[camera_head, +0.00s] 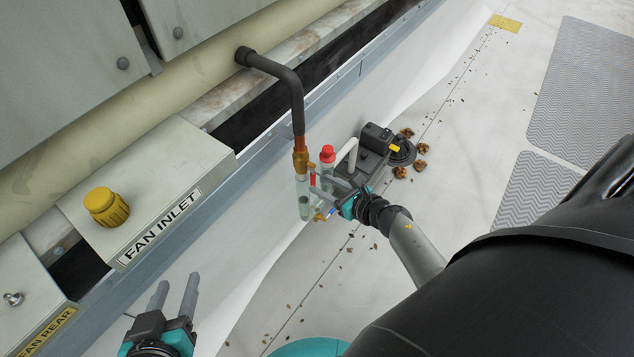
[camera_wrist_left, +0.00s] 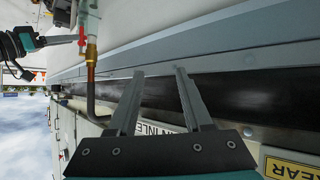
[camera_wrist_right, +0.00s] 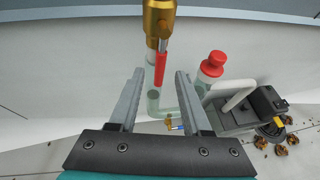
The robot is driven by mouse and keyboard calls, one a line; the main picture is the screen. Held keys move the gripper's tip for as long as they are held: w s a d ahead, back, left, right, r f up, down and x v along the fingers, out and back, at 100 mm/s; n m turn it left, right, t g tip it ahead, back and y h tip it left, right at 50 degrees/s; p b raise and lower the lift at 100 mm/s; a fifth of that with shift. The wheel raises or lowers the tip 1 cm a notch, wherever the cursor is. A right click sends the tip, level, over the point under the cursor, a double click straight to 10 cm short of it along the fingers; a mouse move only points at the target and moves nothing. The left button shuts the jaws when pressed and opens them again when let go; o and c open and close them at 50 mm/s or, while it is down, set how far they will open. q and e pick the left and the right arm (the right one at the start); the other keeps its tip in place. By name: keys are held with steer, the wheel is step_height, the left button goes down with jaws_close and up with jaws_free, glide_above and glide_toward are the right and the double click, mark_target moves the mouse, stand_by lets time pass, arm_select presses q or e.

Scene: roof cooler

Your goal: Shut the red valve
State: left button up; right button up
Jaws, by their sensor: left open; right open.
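The red valve handle (camera_head: 312,179) is a narrow red lever beside a clear vertical pipe below a copper fitting (camera_head: 301,160). In the right wrist view the red lever (camera_wrist_right: 160,68) points down along the pipe and appears between my right gripper's fingertips (camera_wrist_right: 159,74). My right gripper (camera_head: 318,182) is open around the lever's line; contact cannot be told. The lever also shows in the left wrist view (camera_wrist_left: 82,36). My left gripper (camera_head: 176,284) is open and empty, low at the left, away from the pipe.
A red-capped clear pipe (camera_wrist_right: 212,64) and a dark pump (camera_wrist_right: 245,108) stand right of the lever. A small blue-handled valve (camera_wrist_right: 178,127) sits lower. A FAN INLET box (camera_head: 150,195) with a yellow knob (camera_head: 106,206) is at left. Debris lies on the roof.

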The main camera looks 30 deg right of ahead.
mark_target(312, 177)
arm_select(q)
steer(key=shift+w+d+r+t+h+b, duration=0.1)
steer(key=shift+d+r+t+h+b, duration=0.25)
steer(key=shift+d+t, duration=0.25)
steer(key=shift+w+d+r+t+h+b, duration=0.1)
steer(key=shift+d+r+t+h+b, duration=0.2)
steer(key=shift+d+t, duration=0.3)
arm_select(e)
steer(key=shift+x, duration=1.7)
arm_select(q)
steer(key=shift+f, duration=0.1)
arm_select(e)
jaws_close()
